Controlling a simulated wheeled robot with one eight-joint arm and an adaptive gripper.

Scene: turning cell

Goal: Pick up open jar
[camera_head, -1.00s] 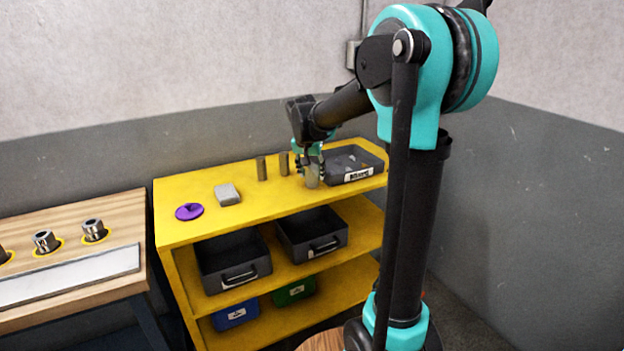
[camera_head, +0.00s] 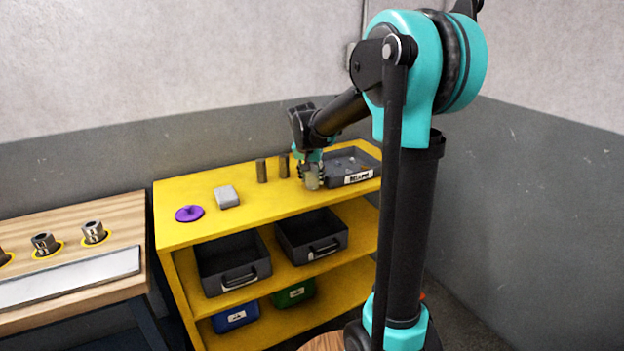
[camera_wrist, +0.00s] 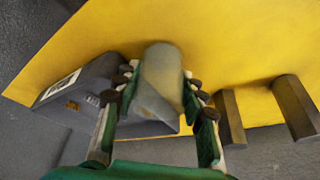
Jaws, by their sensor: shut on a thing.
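The open jar (camera_wrist: 162,72) is a pale grey, translucent cylinder between the fingers of my gripper (camera_wrist: 160,90) in the wrist view. The fingers are shut on its sides. In the head view the jar (camera_head: 312,181) is at the right part of the yellow shelf top, below my gripper (camera_head: 312,171). It looks upright there. I cannot tell whether its base touches the shelf. A purple disc with a small knob, perhaps a lid (camera_head: 189,213), lies at the left of the shelf top. The jar's mouth is not clearly visible.
A dark labelled tray (camera_head: 370,178) stands just right of the jar. Two dark cylinders (camera_head: 261,171) (camera_head: 284,165) stand left of it, the nearer one close. A grey block (camera_head: 227,196) lies farther left on the yellow shelf (camera_head: 245,225). A grey wall is behind.

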